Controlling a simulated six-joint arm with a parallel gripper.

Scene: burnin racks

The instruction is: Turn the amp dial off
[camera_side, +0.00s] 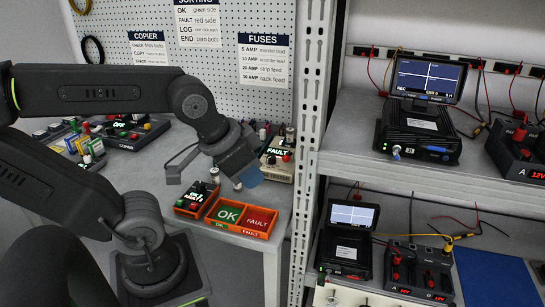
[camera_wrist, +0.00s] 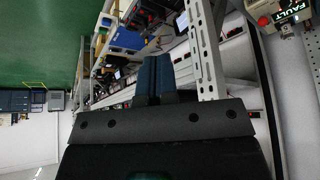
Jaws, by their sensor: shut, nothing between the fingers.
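No dial marked "amp" can be read in either view. A black unit (camera_side: 420,133) with a raised screen (camera_side: 428,79) stands on the upper rack shelf, with a small pale knob (camera_side: 397,151) on its front left. A similar unit (camera_side: 345,250) stands on the lower shelf; its controls are too small to tell. My gripper (camera_side: 252,178) is above the bench, left of the rack post and well apart from both units. In the wrist view its two dark blue fingers (camera_wrist: 155,76) lie side by side, shut and empty.
A metal rack post (camera_side: 308,110) stands between bench and shelves. Below my gripper is an orange OK/FAULT tray (camera_side: 268,237). A beige tester (camera_side: 278,170) with a lit FAULT display is close behind. Red-and-black supply boxes (camera_side: 418,268) and loose wires crowd the shelves; a blue mat (camera_side: 495,275) lies lower right.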

